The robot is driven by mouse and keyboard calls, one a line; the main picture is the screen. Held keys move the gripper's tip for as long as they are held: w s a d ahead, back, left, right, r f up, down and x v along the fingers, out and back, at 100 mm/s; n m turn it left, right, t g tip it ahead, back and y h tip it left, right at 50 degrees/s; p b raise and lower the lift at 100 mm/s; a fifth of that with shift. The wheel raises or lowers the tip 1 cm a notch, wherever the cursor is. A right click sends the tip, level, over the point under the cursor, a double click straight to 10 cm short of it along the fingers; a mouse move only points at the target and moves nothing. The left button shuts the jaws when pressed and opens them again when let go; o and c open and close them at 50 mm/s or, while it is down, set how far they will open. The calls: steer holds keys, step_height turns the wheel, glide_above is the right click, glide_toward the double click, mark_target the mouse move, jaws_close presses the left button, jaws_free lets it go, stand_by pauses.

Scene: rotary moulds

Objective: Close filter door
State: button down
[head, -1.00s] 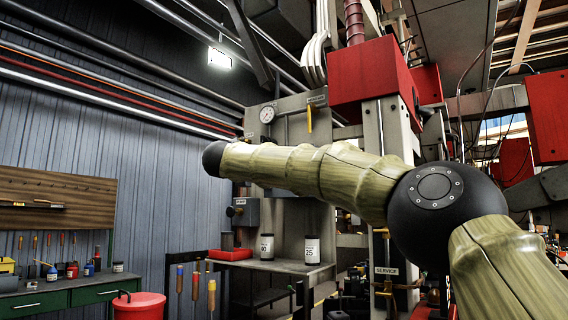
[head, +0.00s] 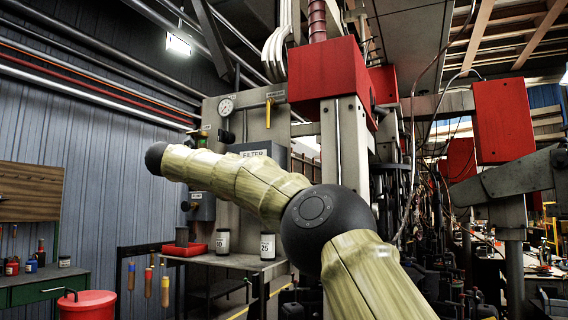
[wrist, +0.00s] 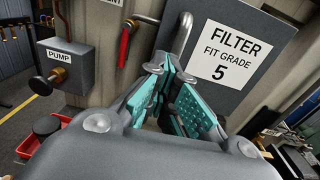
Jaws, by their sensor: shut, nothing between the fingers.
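The filter door (wrist: 172,24) is a flat grey panel filling the upper right of the wrist view. It bears a white label (wrist: 236,50) reading FILTER FIT GRADE 5, and a bent metal handle (wrist: 184,30) shows along its left part. My gripper (wrist: 172,75), with teal-padded fingers, is shut and empty in front of the handle's lower part. I cannot tell whether it touches the handle or door. In the head view the door (head: 262,146) is partly hidden behind my arm, as is the gripper. How far the door stands open is unclear.
A shelf below holds a red tray (head: 184,250) and two jars. A red bin (head: 87,305) stands at lower left.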

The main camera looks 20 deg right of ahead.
steer(key=w+a+b+v, duration=0.2)
steer(key=v, duration=1.1)
steer(key=shift+s+a, duration=0.15)
steer(key=shift+a, duration=0.3)
